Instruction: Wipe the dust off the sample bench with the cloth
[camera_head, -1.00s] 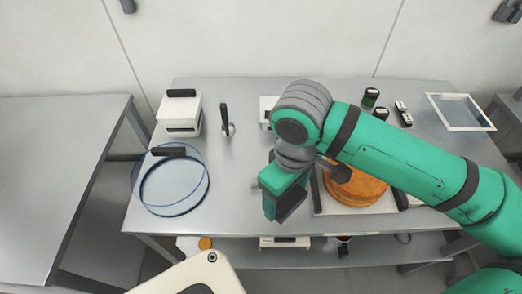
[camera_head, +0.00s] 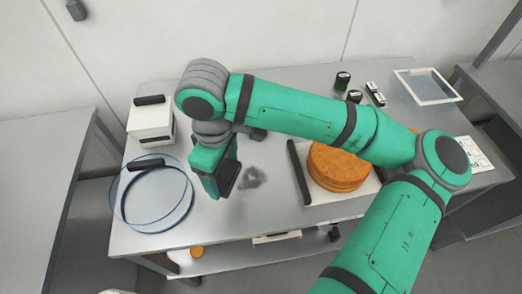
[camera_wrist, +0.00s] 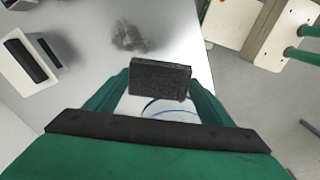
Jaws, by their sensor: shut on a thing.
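My gripper (camera_head: 222,182) is over the left part of the grey sample bench (camera_head: 225,225), between a blue-rimmed clear ring and a dust patch. In the wrist view, my gripper (camera_wrist: 160,85) is shut on a dark grey, speckled, block-shaped pad, which I take to be the cloth (camera_wrist: 160,78). I cannot tell whether it touches the bench. A dark grey dust patch (camera_head: 252,178) lies on the bench just right of my gripper. The dust patch (camera_wrist: 128,36) shows above the cloth in the wrist view, apart from it.
The blue-rimmed ring (camera_head: 180,208) and a white box with a black handle (camera_head: 150,120) stand at left. An orange round block (camera_head: 338,168) sits on a white tray (camera_head: 322,196) at right. Dark jars (camera_head: 342,80) and a clear-topped frame (camera_head: 428,84) are behind.

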